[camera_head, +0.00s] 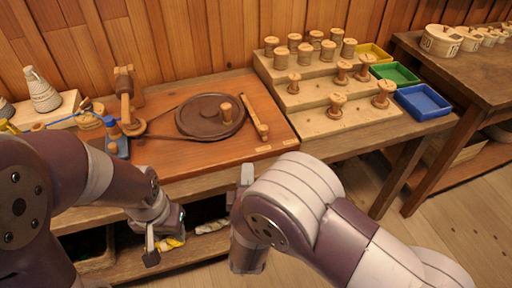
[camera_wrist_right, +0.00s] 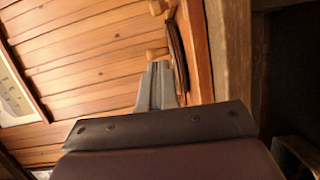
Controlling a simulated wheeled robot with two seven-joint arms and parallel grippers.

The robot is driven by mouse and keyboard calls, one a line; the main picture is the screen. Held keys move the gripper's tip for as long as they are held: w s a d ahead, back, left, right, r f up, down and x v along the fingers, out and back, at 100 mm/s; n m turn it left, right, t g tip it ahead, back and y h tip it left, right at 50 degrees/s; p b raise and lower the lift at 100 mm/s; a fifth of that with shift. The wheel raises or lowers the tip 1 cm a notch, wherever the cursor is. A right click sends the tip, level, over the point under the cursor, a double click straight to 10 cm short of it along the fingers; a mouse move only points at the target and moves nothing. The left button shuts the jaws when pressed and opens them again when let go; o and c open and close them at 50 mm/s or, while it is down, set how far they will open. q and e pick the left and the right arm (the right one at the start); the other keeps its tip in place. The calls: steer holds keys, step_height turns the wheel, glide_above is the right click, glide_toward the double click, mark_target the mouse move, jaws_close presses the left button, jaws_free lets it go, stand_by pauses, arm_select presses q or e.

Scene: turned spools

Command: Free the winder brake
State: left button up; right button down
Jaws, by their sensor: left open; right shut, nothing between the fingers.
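The winder is a reddish-brown board (camera_head: 215,150) on the table, with a dark round wheel (camera_head: 200,118) and an upright wooden knob (camera_head: 226,112). A pale wooden lever (camera_head: 255,120) lies beside the wheel on its right; it looks like the brake, and I cannot tell whether it touches the rim. My left gripper (camera_head: 166,240) is open and empty, low in front of the table. My right gripper (camera_head: 246,176) is shut and empty before the board's front edge; its fingers also show in the right wrist view (camera_wrist_right: 157,85).
A stepped wooden rack (camera_head: 340,118) holds several spools right of the winder, with yellow, green (camera_head: 396,74) and blue (camera_head: 423,102) bins beside it. A side table (camera_head: 470,75) holds round boxes. A low shelf under the table holds cloth-like items (camera_head: 212,227).

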steer(key=w, duration=0.6)
steer(key=w+b, duration=0.1)
steer(key=w, duration=0.3)
steer(key=shift+f, duration=0.3)
steer(key=w+d, duration=0.2)
steer(key=shift+w+d+f, duration=0.1)
steer(key=shift+w+d, duration=0.05)
steer(key=shift+d, duration=0.15)
steer(key=shift+w+d, duration=0.15)
steer(key=w+d, duration=0.1)
steer(key=d, duration=0.1)
steer(key=w+d, duration=0.1)
steer(key=d, duration=0.2)
steer(key=w+d, duration=0.1)
steer(key=d, duration=0.2)
steer(key=shift+w+d, duration=0.4)
steer(key=shift+d, duration=0.15)
